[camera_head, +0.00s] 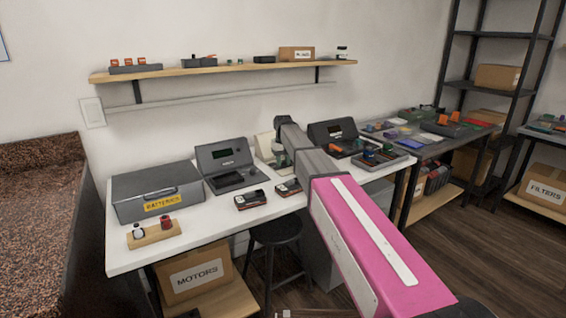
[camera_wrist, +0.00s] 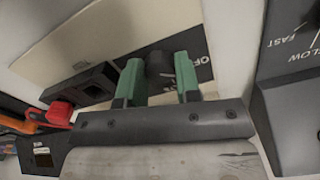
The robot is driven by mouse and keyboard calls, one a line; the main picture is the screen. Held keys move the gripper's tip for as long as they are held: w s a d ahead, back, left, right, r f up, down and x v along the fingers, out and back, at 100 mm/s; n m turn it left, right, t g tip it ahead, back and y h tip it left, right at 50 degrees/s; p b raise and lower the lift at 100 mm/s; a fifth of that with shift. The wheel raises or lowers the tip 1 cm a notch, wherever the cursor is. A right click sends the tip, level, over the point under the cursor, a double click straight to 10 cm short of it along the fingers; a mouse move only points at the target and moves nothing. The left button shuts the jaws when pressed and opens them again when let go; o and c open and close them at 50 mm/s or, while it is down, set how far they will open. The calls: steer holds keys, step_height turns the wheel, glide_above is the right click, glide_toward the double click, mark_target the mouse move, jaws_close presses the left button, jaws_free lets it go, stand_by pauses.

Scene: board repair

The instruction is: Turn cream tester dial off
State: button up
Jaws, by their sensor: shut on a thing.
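The cream tester (camera_head: 263,145) stands at the back of the white table, partly hidden behind my arm. In the wrist view its cream panel (camera_wrist: 95,45) fills the upper left, with a dark label strip beside the dial that reads "OF", the rest cut off. The round black dial (camera_wrist: 159,64) sits between the two green fingers of my gripper (camera_wrist: 158,80), which is shut on it. The dial's pointer mark is not visible. In the head view my gripper (camera_head: 281,155) is small and partly covered by my arm.
A grey tester (camera_head: 230,165) stands left and a dark one (camera_head: 333,137) right of the cream tester. A panel marked "FAST" and "SLOW" (camera_wrist: 292,85) is close right of my gripper. Small black-and-red devices (camera_head: 252,199) lie in front. A batteries case (camera_head: 150,190) is at left.

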mark_target(283, 162)
stand_by(0.3)
steer(key=o, duration=0.9)
steer(key=shift+r, duration=0.1)
step_height(283, 162, up, 11)
steer(key=shift+f, duration=0.2)
